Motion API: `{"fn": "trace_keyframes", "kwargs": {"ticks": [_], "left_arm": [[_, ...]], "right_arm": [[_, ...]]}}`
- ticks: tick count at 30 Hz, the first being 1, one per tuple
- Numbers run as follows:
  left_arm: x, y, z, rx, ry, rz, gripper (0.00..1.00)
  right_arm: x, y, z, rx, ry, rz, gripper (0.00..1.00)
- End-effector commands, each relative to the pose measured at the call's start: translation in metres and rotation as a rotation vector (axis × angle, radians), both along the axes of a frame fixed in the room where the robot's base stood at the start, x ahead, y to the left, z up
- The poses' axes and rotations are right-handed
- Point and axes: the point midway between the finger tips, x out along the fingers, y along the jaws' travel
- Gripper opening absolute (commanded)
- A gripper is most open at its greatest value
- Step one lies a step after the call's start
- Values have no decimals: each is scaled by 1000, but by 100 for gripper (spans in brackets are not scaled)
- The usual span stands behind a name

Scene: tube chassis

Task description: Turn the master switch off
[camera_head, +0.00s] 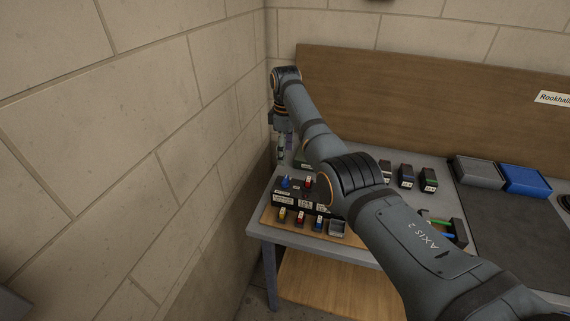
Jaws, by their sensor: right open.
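A dark switch panel (290,197) sits on a wooden board at the left end of the bench. It carries a blue knob (285,182) and a red one (308,183) at the back, with yellow, red and blue labelled parts along the front. The labels are too small to read, so I cannot tell which part is the master switch. My right arm reaches over the bench from the lower right and hides the panel's right side. My right gripper (284,150) points down behind the panel, near the left wall, apart from the knobs. It is open. My left gripper is out of view.
A grey bin (478,172) and a blue bin (525,181) stand at the back right beside a dark mat (510,228). A wooden backboard (420,100) and the left brick wall bound the bench.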

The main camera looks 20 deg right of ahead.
Motion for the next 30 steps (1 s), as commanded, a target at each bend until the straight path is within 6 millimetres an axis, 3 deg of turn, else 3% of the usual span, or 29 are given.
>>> {"fn": "trace_keyframes", "kwargs": {"ticks": [4,9,13,16,19,23,30], "left_arm": [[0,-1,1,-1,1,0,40],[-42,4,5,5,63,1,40],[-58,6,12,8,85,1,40],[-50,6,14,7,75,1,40],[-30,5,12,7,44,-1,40],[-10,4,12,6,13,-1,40],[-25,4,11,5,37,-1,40]], "right_arm": [[0,1,0,0,0,2,64],[-1,1,-19,0,4,1,64],[-2,1,-47,1,4,0,64],[-2,1,-69,0,4,0,64],[-2,1,-88,0,1,0,64],[-1,1,-101,0,0,0,64],[-1,1,-104,0,-1,0,64]]}}
